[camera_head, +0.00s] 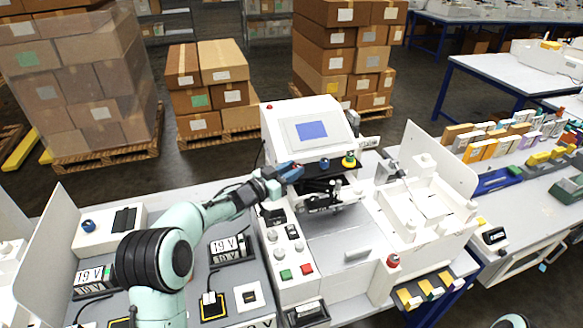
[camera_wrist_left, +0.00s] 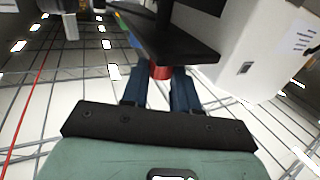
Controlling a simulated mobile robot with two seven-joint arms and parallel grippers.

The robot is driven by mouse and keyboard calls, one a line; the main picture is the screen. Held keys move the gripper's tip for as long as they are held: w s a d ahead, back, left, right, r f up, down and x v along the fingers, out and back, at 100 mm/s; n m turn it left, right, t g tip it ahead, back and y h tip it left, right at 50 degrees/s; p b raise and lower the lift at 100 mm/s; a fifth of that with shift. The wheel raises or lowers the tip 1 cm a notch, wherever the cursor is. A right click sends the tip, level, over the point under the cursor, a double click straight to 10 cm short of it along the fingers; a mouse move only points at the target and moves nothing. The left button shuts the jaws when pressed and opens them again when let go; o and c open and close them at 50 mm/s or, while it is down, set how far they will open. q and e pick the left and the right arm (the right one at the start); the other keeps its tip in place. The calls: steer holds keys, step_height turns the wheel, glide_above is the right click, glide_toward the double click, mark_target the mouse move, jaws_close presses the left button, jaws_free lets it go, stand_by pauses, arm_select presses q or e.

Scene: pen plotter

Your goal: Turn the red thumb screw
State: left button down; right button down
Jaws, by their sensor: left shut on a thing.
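The red thumb screw (camera_wrist_left: 160,71) shows between the blue fingers of my left gripper (camera_wrist_left: 161,80) in the left wrist view, just under a black plate (camera_wrist_left: 170,40). The fingers are shut on its sides and hide part of it. In the head view my left gripper (camera_head: 288,172) reaches in from the left to the front of the white plotter unit with a blue screen (camera_head: 310,130). There the screw is mostly hidden by the fingers. My right gripper is not in view.
A blue knob (camera_head: 324,163) and a yellow-green knob (camera_head: 349,160) sit just right of the gripper. Below are a green button (camera_head: 286,274) and a red button (camera_head: 306,269). A white fixture (camera_head: 430,205) stands at the right. A clear grey panel (camera_head: 345,233) lies in front.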

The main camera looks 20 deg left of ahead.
arm_select(q)
steer(key=shift+r, duration=0.1)
steer(key=c, duration=0.8)
jaws_free()
steer(key=shift+c, duration=0.2)
steer(key=shift+s+a+f, duration=0.2)
steer(key=shift+s+a, duration=0.1)
steer(key=shift+s, duration=0.15)
steer(key=b+v, duration=0.3)
steer(key=v, duration=0.9)
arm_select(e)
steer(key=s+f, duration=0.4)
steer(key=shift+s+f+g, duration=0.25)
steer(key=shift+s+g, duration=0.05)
arm_select(q)
steer(key=shift+s+r, duration=0.1)
